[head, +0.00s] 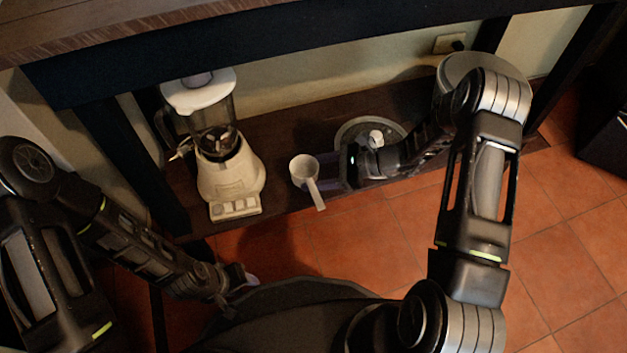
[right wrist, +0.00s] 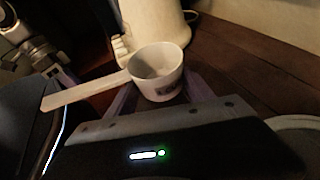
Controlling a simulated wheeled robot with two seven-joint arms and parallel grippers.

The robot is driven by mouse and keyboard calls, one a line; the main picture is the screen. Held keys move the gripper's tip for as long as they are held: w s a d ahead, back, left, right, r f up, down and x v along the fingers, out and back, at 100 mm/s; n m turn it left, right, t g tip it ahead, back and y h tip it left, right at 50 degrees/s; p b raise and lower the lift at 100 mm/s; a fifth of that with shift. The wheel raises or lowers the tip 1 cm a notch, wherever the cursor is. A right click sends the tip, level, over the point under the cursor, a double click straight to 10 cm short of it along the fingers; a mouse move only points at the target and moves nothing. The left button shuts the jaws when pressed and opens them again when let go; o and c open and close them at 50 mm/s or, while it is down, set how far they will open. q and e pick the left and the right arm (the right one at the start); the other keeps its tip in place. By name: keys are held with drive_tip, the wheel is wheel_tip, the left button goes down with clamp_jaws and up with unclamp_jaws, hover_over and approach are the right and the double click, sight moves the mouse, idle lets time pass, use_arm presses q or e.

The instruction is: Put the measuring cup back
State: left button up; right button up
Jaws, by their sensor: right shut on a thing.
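The white measuring cup (head: 304,168) is at the front of the lower shelf board (head: 282,135), with its handle pointing toward me. My right gripper (head: 326,173) is shut on the cup from the right. In the right wrist view the cup (right wrist: 157,72) sits upright between the purple fingers, its opening up and its handle reaching left. I cannot tell whether its base touches the board. My left gripper (head: 246,281) is low at the left, in front of the shelf and away from the cup; its fingers are too small to read.
A cream blender (head: 232,178) stands on the board left of the cup. A round glass lid (head: 350,128) with a pale knob lies behind my right gripper. A large grey pot (head: 470,66) stands at the right end. The upper shelf (head: 270,58) overhangs. Bare board shows between blender and lid.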

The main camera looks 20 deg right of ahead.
drive_tip(key=shift+f+b, duration=0.75)
drive_tip(key=shift+f, duration=1.1)
drive_tip(key=shift+f, duration=0.2)
drive_tip(key=o, duration=1.4)
drive_tip(key=shift+r, duration=0.1)
drive_tip(key=shift+r, duration=0.15)
drive_tip(key=shift+d+r, duration=0.15)
drive_tip(key=shift+d, duration=0.2)
drive_tip(key=p+v, duration=0.3)
drive_tip(key=v, duration=0.7)
drive_tip(key=shift+s+d, duration=0.15)
drive_tip(key=shift+s+d+r, duration=0.15)
drive_tip(key=shift+d, duration=0.25)
